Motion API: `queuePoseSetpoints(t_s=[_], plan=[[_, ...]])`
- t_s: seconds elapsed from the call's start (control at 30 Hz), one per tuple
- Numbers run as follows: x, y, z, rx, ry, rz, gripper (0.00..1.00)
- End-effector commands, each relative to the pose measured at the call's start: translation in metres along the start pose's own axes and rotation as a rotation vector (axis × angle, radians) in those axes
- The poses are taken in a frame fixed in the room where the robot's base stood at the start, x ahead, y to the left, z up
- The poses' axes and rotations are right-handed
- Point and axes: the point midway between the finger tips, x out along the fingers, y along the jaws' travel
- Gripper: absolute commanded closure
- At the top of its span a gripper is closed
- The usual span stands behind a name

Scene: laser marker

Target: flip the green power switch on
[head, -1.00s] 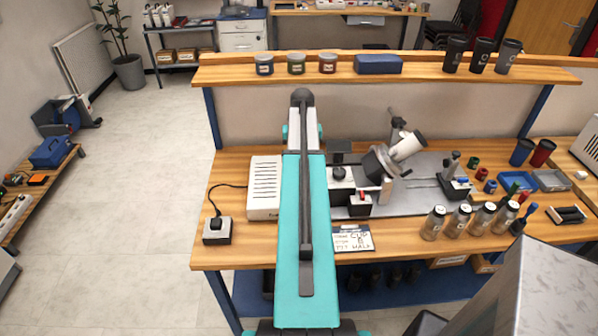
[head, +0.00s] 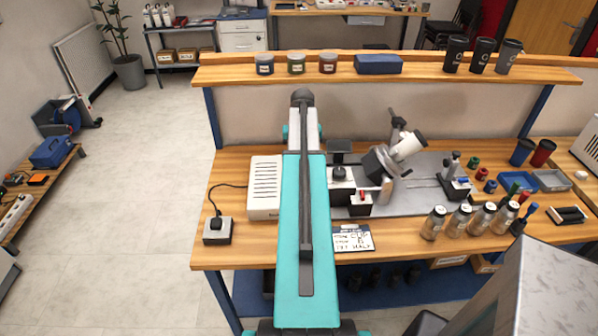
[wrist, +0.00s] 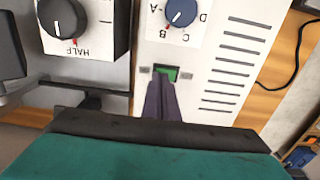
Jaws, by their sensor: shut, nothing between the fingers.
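The green power switch (wrist: 171,74) shows in the wrist view, set in a dark recess on the white control box (wrist: 205,75). My gripper (wrist: 163,82) is shut and empty. Its fingertips are at the near edge of the switch and cover part of it; I cannot tell whether they touch it. The switch's exact tilt is hard to tell. In the head view the white control box (head: 264,188) stands on the bench left of my arm, and my arm hides the switch and the gripper.
A blue knob (wrist: 181,12) sits above the switch, and a black knob (wrist: 62,18) is on another box to the left. A socket box with a black plug (head: 217,230) is at the bench's left corner. Several bottles (head: 459,221) stand to the right.

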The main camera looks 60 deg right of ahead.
Motion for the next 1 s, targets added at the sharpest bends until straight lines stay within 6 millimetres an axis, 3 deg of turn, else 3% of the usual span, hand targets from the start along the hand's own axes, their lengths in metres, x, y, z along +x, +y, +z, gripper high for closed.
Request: queuePoseSetpoints(t_s=[1.0], plan=[[0.0105, 0.0000, -0.0001, 0.000, 0.000, 0.000, 1.00]])
